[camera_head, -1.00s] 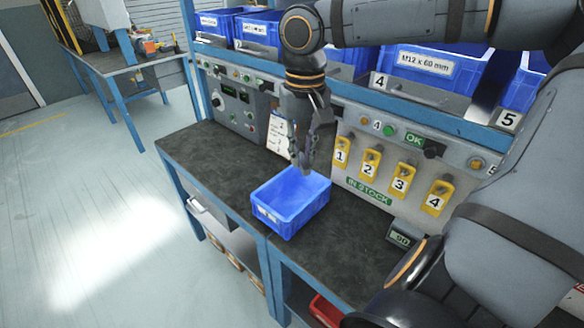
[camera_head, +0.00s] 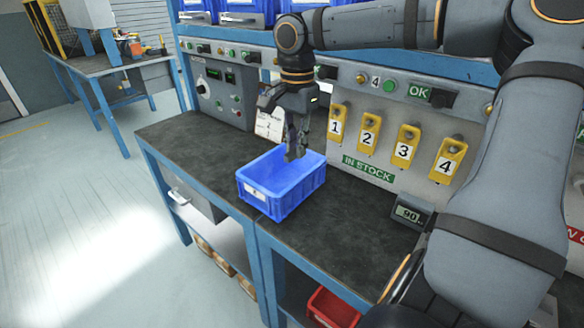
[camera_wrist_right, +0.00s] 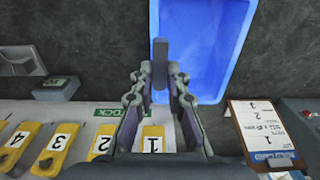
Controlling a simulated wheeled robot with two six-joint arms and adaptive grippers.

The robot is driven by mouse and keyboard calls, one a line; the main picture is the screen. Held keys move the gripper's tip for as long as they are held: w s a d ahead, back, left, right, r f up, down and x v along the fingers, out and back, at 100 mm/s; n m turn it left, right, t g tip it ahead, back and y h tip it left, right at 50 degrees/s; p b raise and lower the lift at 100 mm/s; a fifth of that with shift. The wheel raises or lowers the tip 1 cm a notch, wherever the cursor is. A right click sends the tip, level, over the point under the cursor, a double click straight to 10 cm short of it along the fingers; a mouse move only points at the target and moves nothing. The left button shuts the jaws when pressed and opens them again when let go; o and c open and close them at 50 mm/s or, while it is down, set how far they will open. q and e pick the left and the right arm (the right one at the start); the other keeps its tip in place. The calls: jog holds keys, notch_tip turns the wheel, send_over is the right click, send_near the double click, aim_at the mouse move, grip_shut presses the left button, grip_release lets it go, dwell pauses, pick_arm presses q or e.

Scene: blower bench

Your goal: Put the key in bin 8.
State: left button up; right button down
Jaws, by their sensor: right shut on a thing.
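A blue bin (camera_head: 282,184) stands on the dark bench top; its front label is too small to read surely. It also shows in the wrist view (camera_wrist_right: 222,45). My right gripper (camera_head: 291,155) points down over the back part of the bin. In the wrist view, my right gripper (camera_wrist_right: 160,76) is shut on a narrow dark grey piece, which I take as the key (camera_wrist_right: 160,50). The key sticks out past the fingertips and shows against the inside of the bin. Its height above the bin floor is hard to tell. My left gripper is not in view.
Behind the bin is a grey panel with numbered yellow holders (camera_head: 367,131) and an IN STOCK sign. A clipboard (camera_head: 270,125) leans there, and a small display (camera_head: 411,214) stands on the right. The bench top left of the bin is clear. A red bin (camera_head: 333,308) is below.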

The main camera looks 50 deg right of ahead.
aim_at(294, 153)
jog(key=w+f, duration=0.1)
jog(key=w+d+f, duration=0.1)
jog(key=f, duration=0.1)
jog(key=w+d+f+b, duration=0.1)
jog(key=shift+d+f, duration=0.15)
jog(key=shift+f, duration=0.25)
notch_tip(294, 153, down, 3)
jog(key=shift+w+d+f+b, duration=0.1)
jog(key=shift+f+b, duration=0.1)
jog(key=shift+b, duration=0.35)
jog(key=shift+f, duration=0.2)
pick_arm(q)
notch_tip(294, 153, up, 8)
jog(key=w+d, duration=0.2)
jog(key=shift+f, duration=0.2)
pick_arm(e)
jog(key=shift+r, duration=0.1)
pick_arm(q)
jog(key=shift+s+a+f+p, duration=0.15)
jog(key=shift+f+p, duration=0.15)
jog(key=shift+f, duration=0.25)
pick_arm(e)
jog(key=shift+f, duration=0.3)
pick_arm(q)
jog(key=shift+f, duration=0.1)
